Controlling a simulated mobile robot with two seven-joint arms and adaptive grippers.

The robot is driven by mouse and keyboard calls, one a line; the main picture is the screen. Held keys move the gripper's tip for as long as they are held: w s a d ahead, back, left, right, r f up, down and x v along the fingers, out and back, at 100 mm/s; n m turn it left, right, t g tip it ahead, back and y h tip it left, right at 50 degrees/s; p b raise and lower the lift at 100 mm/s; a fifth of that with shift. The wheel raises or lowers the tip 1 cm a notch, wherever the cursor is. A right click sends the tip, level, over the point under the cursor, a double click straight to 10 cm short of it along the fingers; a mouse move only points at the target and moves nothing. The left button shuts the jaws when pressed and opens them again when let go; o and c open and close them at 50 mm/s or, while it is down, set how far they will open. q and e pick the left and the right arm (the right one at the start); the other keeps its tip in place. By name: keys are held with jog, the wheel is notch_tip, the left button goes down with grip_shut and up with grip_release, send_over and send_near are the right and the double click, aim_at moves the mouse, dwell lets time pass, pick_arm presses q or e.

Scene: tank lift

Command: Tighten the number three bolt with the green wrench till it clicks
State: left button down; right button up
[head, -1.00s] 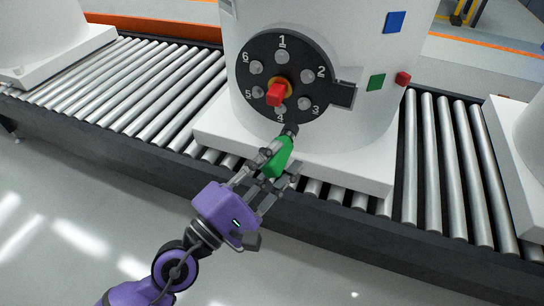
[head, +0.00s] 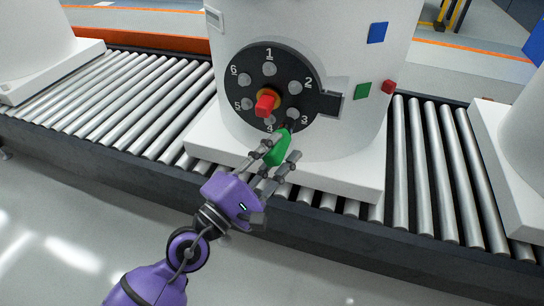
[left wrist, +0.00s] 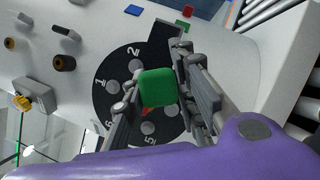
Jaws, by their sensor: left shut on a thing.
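My left gripper (head: 271,164) is shut on the green wrench (head: 279,149), whose head points up at the lower right of the black round plate (head: 246,88). The number three bolt (head: 293,113) shows just above the wrench head, by the label 3. I cannot tell whether the head touches it. In the left wrist view, the green handle end (left wrist: 157,90) sits between my fingers and hides part of the black plate (left wrist: 104,103). The number three bolt cannot be made out there. My right gripper is not in view.
The plate is on a white tank (head: 340,60) on a roller conveyor (head: 110,95). A red knob (head: 265,104) sticks out of its middle, left of the wrench. Another white tank stands at each side.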

pick_arm(q)
jog(key=shift+w+r, duration=0.1)
dwell(0.7)
jog(key=shift+w+d, duration=0.1)
jog(key=shift+w, duration=0.05)
